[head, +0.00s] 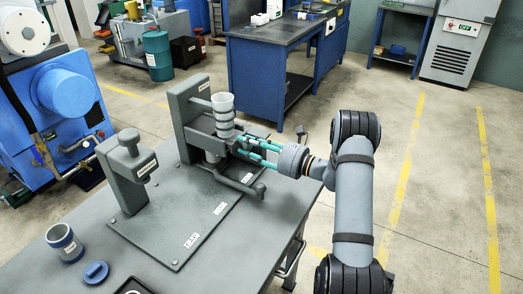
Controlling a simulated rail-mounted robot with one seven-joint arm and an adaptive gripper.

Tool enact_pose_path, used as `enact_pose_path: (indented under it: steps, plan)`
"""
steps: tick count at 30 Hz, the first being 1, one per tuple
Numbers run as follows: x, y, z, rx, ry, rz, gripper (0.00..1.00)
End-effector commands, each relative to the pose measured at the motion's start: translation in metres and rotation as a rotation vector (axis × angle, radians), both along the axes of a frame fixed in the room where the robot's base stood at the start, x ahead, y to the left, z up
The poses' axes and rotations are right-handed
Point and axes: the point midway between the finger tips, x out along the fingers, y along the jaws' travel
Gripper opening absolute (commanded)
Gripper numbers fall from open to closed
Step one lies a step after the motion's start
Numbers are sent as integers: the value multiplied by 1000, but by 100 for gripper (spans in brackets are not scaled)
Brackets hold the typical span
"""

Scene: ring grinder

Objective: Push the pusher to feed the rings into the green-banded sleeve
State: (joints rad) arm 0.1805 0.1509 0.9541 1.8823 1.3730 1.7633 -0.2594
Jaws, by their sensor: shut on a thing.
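My gripper (240,144) reaches in from the right with its teal fingers at the fixture (190,118) on the grey bench. The fingers are shut on a small dark part there, which looks like the pusher. Its shape is mostly hidden by the fingers. A pale upright sleeve (224,103) with dark bands, perhaps rings, stands in the fixture just left of and above my fingertips. I cannot make out a green band on it. A curved grey handle (240,186) sticks out below.
A second grey stand (129,172) is on the same base plate (170,245). A cup with a blue band (65,242) and a blue cap (96,271) lie at the bench's left front. A blue machine (60,95) stands beyond the bench at left. The floor at right is clear.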

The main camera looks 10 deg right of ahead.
Motion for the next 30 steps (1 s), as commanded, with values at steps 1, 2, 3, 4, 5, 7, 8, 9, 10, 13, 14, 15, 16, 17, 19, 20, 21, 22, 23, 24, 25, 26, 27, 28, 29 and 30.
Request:
enact_pose_path:
  steps: [1, 2, 3, 4, 5, 7, 8, 9, 10, 13, 14, 15, 16, 17, 19, 20, 21, 22, 23, 24, 25, 26, 27, 28, 29, 30]
  plan:
    - [-2, -3, 1, 1, -3, -2, 5]
    - [-3, -5, 1, 1, -3, -2, 5]
    - [-5, -8, 1, 2, -3, -1, 5]
    - [-7, -9, 0, 2, -2, -1, 5]
    - [-8, -11, 0, 2, -2, -2, 5]
    - [-12, -15, 0, 1, -2, -1, 5]
    - [-13, -16, 0, 1, -2, -1, 5]
    - [-15, -19, 0, 0, -3, -1, 5]
    - [-17, -21, 0, 1, -3, -1, 5]
    - [-22, -27, 1, 2, -3, -2, 5]
    - [-23, -29, 0, 2, -3, -2, 5]
    - [-25, -31, 0, 1, -2, -3, 5]
    - [-26, -33, 0, 2, -1, -3, 5]
    - [-28, -34, 0, 2, -1, -2, 5]
    - [-31, -38, 0, 1, -2, -1, 5]
    - [-32, -39, 0, 1, -2, -1, 5]
    - [-33, -41, 0, 0, -3, -1, 5]
    - [-34, -42, 1, 0, -3, -1, 5]
    - [-35, -42, 1, 0, -3, -1, 5]
    - [-36, -43, 1, 0, -3, 0, 5]
    - [-36, -44, 1, 0, -3, 0, 5]
    - [-36, -44, 1, 1, -2, 0, 5]
    - [-36, -44, 1, 1, -2, 0, 5]
    - [-36, -44, 1, 1, -2, 0, 5]
    - [-36, -44, 1, 1, -2, 0, 5]
    - [-36, -44, 1, 1, -2, 0, 5]
